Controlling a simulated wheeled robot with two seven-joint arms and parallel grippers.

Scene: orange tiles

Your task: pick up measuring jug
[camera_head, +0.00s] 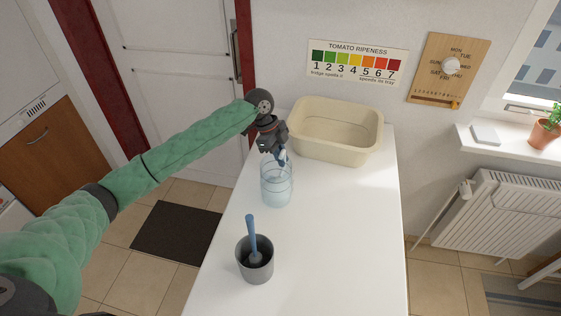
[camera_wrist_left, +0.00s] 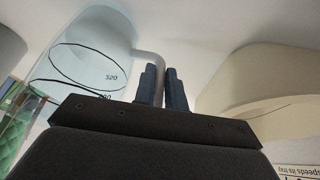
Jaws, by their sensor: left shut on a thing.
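The measuring jug (camera_head: 276,188) is clear with a pale blue tint and stands upright on the white counter, or barely above it; I cannot tell which. In the left wrist view the jug (camera_wrist_left: 85,45) fills the upper left, with black printed marks on its wall. My left gripper (camera_head: 282,156) reaches in at the jug's far side, near its rim. Its dark fingers (camera_wrist_left: 163,88) are close together at the jug's handle, shut on it. The exact grip is partly hidden. My right gripper is in no view.
A cream basin (camera_head: 345,152) stands behind and right of the jug; it also shows in the left wrist view (camera_wrist_left: 262,72). A grey cup (camera_head: 256,268) with a blue-handled tool stands in front. The white counter (camera_head: 340,235) is clear on the right.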

